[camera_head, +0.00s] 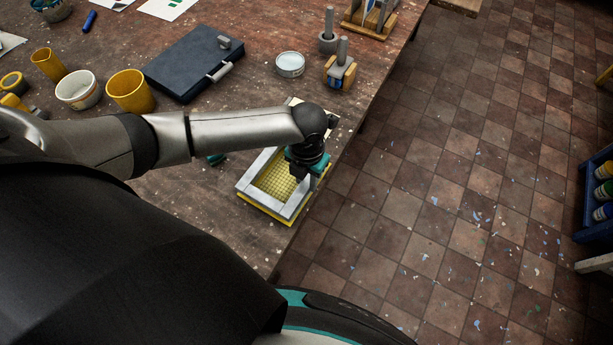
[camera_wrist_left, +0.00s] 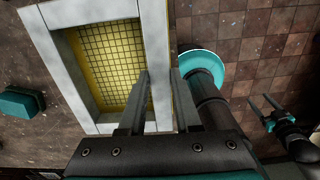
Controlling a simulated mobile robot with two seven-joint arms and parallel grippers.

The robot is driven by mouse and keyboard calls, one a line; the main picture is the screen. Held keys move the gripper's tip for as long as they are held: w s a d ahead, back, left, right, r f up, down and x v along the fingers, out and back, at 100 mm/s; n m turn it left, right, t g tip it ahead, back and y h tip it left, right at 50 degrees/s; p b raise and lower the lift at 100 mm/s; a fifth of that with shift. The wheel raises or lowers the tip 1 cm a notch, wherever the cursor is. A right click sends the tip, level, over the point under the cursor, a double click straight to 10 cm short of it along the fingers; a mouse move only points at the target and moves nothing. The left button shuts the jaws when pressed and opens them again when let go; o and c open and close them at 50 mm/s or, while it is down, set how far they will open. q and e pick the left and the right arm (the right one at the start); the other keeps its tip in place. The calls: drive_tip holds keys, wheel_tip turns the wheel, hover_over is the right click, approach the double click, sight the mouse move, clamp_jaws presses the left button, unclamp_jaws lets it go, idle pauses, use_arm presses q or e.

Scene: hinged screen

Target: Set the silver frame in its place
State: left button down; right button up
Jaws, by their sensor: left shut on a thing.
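The silver frame (camera_head: 266,198) is a rectangle lying near the table's right edge, over a yellow gridded mesh (camera_head: 274,181) that shows through its opening. A yellow edge shows below the frame's near side. My left gripper (camera_head: 304,172) is at the frame's right side. In the left wrist view its fingers (camera_wrist_left: 161,76) are shut on the right rail of the silver frame (camera_wrist_left: 65,68), one on each side. My arm hides the far part of the frame. My right gripper (camera_wrist_left: 264,107) shows small at the right of the left wrist view, its fingers apart and empty.
A dark blue flat case (camera_head: 185,62) lies behind my left arm. A yellow cup (camera_head: 130,92), a white cup (camera_head: 78,90) and a round tin (camera_head: 290,64) stand on the table (camera_head: 225,225). Tiled floor (camera_head: 440,190) lies beyond the table's right edge.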

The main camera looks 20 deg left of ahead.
use_arm(q)
drive_tip(key=shift+f, duration=0.15)
drive_tip(key=shift+f+b, duration=0.55)
drive_tip(key=c, duration=0.5)
unclamp_jaws()
drive_tip(key=shift+o, duration=0.2)
drive_tip(key=shift+o, duration=1.3)
wheel_tip(320, 180, up, 8)
drive_tip(key=p, duration=0.8)
drive_tip(key=shift+r, duration=0.1)
